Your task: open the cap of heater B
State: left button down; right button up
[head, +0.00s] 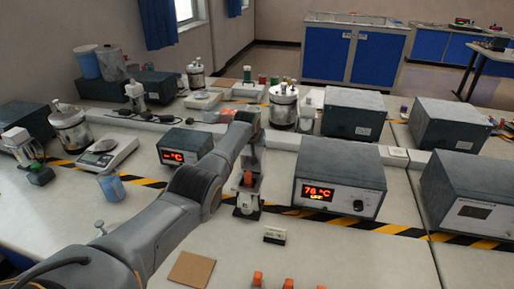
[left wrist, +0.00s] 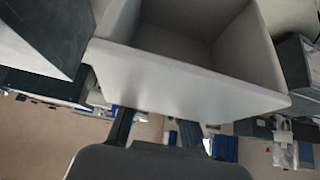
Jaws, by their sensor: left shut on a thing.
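The left wrist view is filled by a pale grey, hollow box-shaped part (left wrist: 190,85) close to the camera. My left gripper (left wrist: 157,131) meets its lower edge with both dark fingers and is shut on it. I cannot tell whether this part is the cap. In the head view my left arm reaches from the lower left to the middle; its wrist stands above a small white device with an orange patch (head: 248,198). The arm hides part of that area. A heater box showing 76 °C (head: 338,180) stands right of it. No letter B is readable. My right gripper is out of view.
Another display box (head: 184,147) stands left of my arm. Grey boxes (head: 458,123) fill the right side. A blue beaker (head: 112,187) and a scale (head: 106,153) stand at the left. A brown square (head: 191,270) and orange-topped pieces lie in front.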

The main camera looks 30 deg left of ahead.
pick_arm(q)
jog(key=shift+s+d+f, duration=0.15)
jog(key=shift+f, duration=0.45)
jog(key=c, duration=1.2)
grip_release()
jog(key=shift+f, duration=0.1)
jog(key=shift+o, duration=0.2)
jog(key=shift+w+f, duration=0.2)
jog(key=shift+w, duration=0.05)
jog(key=shift+r, duration=0.45)
jog(key=shift+s+r, duration=0.2)
jog(key=shift+r, duration=0.2)
jog(key=v, duration=1)
jog(key=shift+s+r, duration=0.2)
jog(key=shift+s, duration=0.15)
jog(key=shift+c, duration=0.5)
